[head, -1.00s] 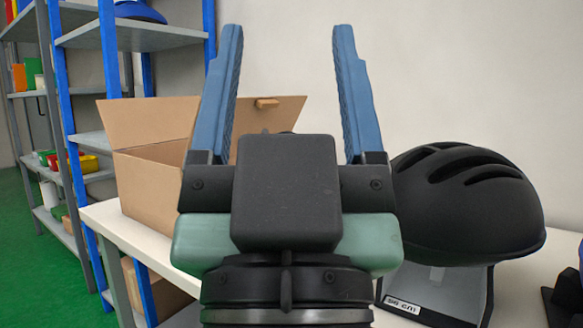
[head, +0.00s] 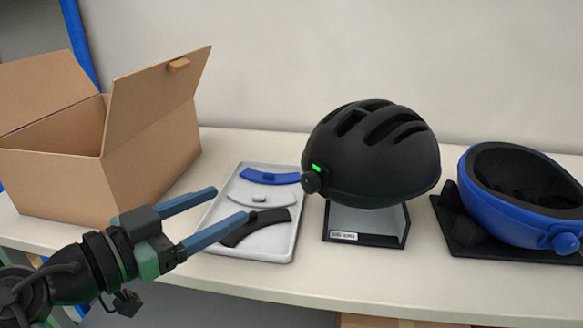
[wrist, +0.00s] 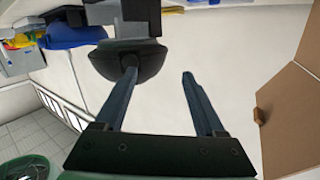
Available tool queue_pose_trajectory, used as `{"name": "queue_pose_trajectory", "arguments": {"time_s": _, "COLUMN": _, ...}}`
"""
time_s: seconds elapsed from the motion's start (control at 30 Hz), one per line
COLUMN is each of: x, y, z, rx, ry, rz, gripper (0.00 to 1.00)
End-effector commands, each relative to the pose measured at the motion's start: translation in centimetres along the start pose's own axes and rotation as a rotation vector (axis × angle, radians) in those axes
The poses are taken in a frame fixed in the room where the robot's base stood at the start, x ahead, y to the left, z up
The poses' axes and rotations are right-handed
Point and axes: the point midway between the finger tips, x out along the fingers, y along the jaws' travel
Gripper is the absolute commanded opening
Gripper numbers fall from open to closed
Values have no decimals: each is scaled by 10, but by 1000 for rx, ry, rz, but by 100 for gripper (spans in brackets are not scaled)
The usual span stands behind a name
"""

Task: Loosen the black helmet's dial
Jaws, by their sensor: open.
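The black helmet (head: 375,155) sits upright on a stand (head: 366,222) on the table in the head view. Its round black dial (head: 311,182) sticks out at the helmet's left side, just below a small green light (head: 316,168). My gripper (head: 232,204) is open and empty at the lower left, over the tray's near-left part and apart from the dial. In the wrist view my gripper's two blue fingers (wrist: 158,75) stand wide apart with nothing between them. A dark rounded shape lies beyond the left finger there; I cannot tell surely what it is.
A white tray (head: 275,243) holds blue, white and black curved pieces between the box and the helmet. An open cardboard box (head: 80,185) stands at the left. An upturned blue helmet (head: 490,218) with a blue knob rests at the right. Bare table (head: 310,270) runs along the front.

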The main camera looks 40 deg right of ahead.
Motion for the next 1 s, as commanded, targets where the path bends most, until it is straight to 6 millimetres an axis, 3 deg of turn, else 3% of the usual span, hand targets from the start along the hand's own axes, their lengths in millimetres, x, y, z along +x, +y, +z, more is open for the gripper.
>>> {"name": "queue_pose_trajectory", "arguments": {"time_s": 0.2, "x": -15, "y": 24, "z": -9, "rx": 30, "ry": 121, "rz": 195, "gripper": 72}}
{"name": "queue_pose_trajectory", "arguments": {"time_s": 0.37, "x": -10, "y": 30, "z": -10, "rx": 39, "ry": 143, "rz": 222, "gripper": 72}}
{"name": "queue_pose_trajectory", "arguments": {"time_s": 0.8, "x": 71, "y": 48, "z": -22, "rx": 39, "ry": 142, "rz": 221, "gripper": 72}}
{"name": "queue_pose_trajectory", "arguments": {"time_s": 1.0, "x": 98, "y": 54, "z": -26, "rx": 38, "ry": 141, "rz": 219, "gripper": 72}}
